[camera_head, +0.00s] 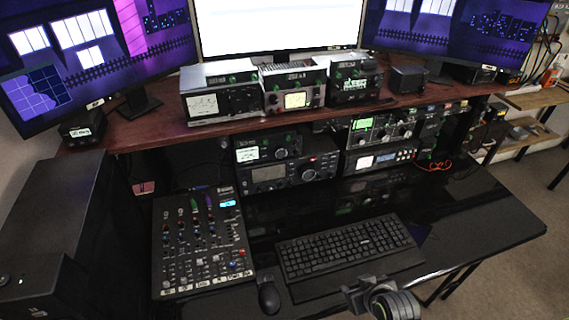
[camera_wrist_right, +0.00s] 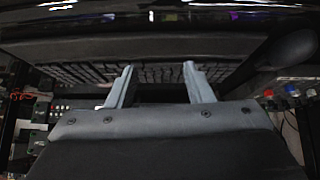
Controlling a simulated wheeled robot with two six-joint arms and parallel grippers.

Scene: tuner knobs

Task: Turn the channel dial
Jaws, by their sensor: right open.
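Several radio sets with knobs stand on and under the red-brown shelf; I cannot tell which knob is the channel dial. A wide black radio (camera_head: 284,173) under the shelf has a large round knob (camera_head: 308,175) on its front. My right gripper (camera_head: 366,284) is at the bottom of the head view, in front of the keyboard and well apart from the radios. In the right wrist view, its two grey fingers (camera_wrist_right: 161,80) are spread with nothing between them. My left gripper is not in view.
A black keyboard (camera_head: 346,246) lies on the glossy desk and shows beyond my fingers in the wrist view. A mouse (camera_head: 268,298) and a mixer (camera_head: 201,240) lie to its left. Monitors (camera_head: 280,25) stand above the shelf (camera_head: 150,130). The desk's right part (camera_head: 480,225) is clear.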

